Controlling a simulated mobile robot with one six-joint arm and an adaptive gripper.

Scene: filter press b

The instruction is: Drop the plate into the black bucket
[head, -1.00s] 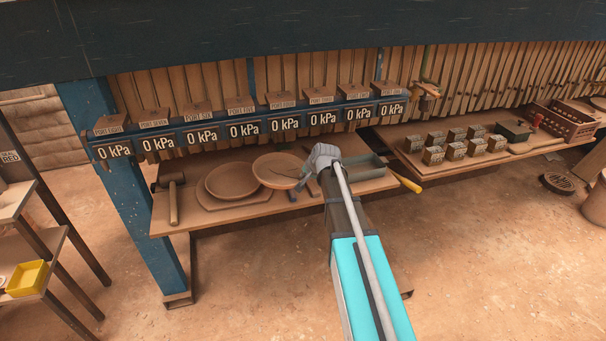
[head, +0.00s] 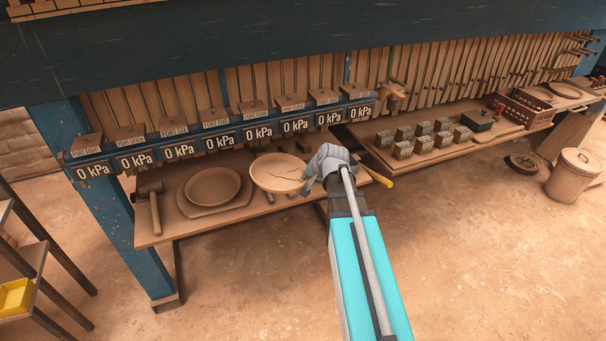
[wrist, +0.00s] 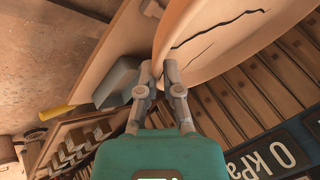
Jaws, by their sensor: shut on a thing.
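A round tan plate with a dark crack (head: 279,172) is at the rim in my gripper (head: 309,174), just left of my arm. My gripper is shut on its right edge. The plate appears raised above the wooden shelf (head: 160,231). In the wrist view the cracked plate (wrist: 235,40) fills the upper right, and my gripper's fingers (wrist: 157,68) meet at its edge. I cannot make out a black bucket in either view.
Another round plate (head: 213,187) lies on a board beside a mallet (head: 155,212). A row of gauges (head: 220,142) hangs close above the shelf. Several small blocks (head: 423,144) stand on the right shelf. A lidded beige bin (head: 573,175) stands at far right. The front floor is clear.

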